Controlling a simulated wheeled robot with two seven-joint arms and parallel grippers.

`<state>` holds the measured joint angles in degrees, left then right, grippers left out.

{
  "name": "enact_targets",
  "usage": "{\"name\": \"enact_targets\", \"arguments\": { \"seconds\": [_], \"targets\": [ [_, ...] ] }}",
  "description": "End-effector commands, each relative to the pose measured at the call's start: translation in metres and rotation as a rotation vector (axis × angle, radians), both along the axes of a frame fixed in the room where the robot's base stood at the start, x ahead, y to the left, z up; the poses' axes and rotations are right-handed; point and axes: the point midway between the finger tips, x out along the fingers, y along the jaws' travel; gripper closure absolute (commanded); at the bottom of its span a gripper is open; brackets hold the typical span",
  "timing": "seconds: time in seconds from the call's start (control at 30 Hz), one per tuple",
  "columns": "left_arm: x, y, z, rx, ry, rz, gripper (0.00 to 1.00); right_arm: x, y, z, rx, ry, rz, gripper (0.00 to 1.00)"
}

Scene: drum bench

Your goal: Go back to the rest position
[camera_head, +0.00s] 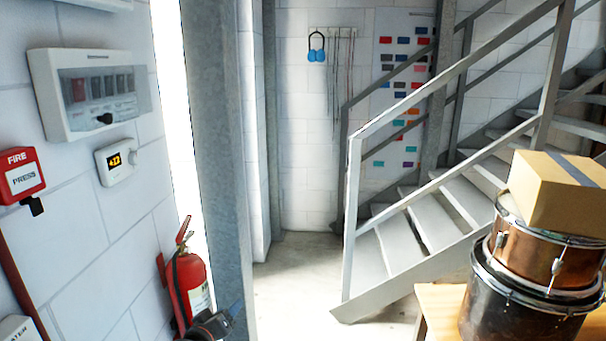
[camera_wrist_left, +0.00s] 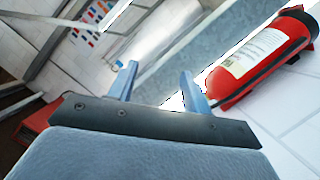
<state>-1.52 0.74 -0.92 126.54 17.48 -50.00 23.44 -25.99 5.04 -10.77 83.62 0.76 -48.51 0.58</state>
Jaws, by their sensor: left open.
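My left gripper (camera_head: 232,312) shows at the bottom of the head view, in front of the foot of a grey steel column and just right of the red fire extinguisher (camera_head: 192,285). In the left wrist view its two bluish fingers (camera_wrist_left: 160,82) stand apart with nothing between them. The extinguisher shows there too (camera_wrist_left: 262,60), tilted in the picture, right of the fingers. I cannot tell the exact gap between it and the gripper. My right gripper is in neither view.
The steel column (camera_head: 217,150) stands close ahead. A wooden table (camera_head: 440,302) at lower right carries a black drum (camera_head: 485,312), a copper drum (camera_head: 530,245) and a cardboard box (camera_head: 555,190), stacked. A metal staircase (camera_head: 425,222) rises behind. Clear floor (camera_head: 290,290) lies between column and stairs.

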Motion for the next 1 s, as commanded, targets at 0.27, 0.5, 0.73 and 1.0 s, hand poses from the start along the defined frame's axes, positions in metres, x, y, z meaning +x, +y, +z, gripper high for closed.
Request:
{"name": "enact_targets", "arguments": {
  "seconds": [0.27,0.5,0.73,1.0],
  "targets": [
    [-0.11,0.0,-0.102,0.282,0.298,-0.09,0.51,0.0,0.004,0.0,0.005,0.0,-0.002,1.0],
    [-0.215,0.006,-0.161,0.493,0.546,-0.196,0.51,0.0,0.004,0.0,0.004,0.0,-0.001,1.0],
    [-0.28,0.014,-0.184,0.607,0.692,-0.271,0.51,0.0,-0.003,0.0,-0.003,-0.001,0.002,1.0],
    [-0.331,0.019,-0.196,0.681,0.8,-0.333,0.51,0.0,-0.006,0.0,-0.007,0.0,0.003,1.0]
  ]
}}
